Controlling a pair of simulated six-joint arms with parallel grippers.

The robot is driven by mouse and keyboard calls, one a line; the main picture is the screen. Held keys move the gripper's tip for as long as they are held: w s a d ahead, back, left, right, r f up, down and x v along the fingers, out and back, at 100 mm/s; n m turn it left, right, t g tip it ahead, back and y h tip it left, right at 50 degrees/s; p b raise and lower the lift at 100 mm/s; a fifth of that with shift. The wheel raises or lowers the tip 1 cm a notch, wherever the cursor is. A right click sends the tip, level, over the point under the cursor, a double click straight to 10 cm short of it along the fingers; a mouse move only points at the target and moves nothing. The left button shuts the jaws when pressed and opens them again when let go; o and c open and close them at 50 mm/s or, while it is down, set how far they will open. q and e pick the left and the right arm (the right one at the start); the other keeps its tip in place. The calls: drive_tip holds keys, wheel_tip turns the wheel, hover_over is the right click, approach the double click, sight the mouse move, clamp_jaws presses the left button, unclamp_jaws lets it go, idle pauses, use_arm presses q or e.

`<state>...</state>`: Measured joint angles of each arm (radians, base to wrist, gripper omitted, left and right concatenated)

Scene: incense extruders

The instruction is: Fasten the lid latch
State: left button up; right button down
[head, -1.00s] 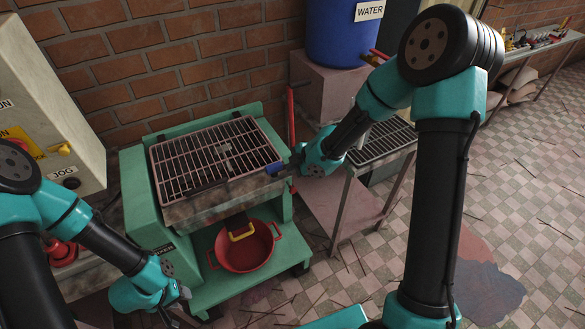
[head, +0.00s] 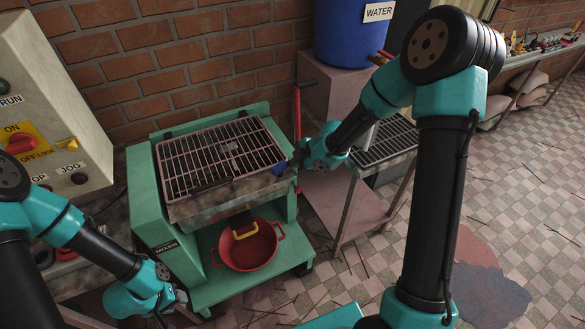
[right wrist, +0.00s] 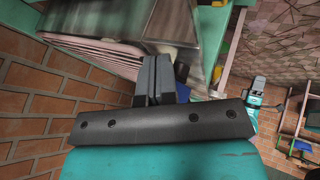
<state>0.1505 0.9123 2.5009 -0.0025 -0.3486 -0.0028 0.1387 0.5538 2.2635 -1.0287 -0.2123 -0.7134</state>
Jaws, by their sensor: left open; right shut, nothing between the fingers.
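The green mixer (head: 140,205) stands against the brick wall with its slotted grille lid (head: 221,158) lying down on top. A small blue part, which looks like the lid latch (head: 279,168), sits at the lid's right front corner. Whether it is fastened cannot be made out. My right gripper (head: 292,166) is beside this blue part, fingers shut and empty; contact cannot be told. In the right wrist view its closed fingers (right wrist: 160,78) are close to the mixer's metal side, with a bit of blue partly hidden behind them. My left gripper (head: 176,309) is open and empty, low in front of the mixer.
A red pot (head: 248,252) sits on the mixer's lower shelf, under a yellow-edged outlet. A control panel (head: 52,125) is at the left. A metal table with a rack (head: 385,143) and a blue water barrel (head: 352,30) are right of the mixer. Sticks litter the tiled floor.

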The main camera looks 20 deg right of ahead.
drive_tip(key=shift+w+a, duration=0.15)
drive_tip(key=shift+w, duration=1.05)
drive_tip(key=s+d+r, duration=0.3)
drive_tip(key=d+r, duration=0.5)
drive_tip(key=d, duration=0.1)
idle(1.1)
drive_tip(key=shift+a, duration=0.1)
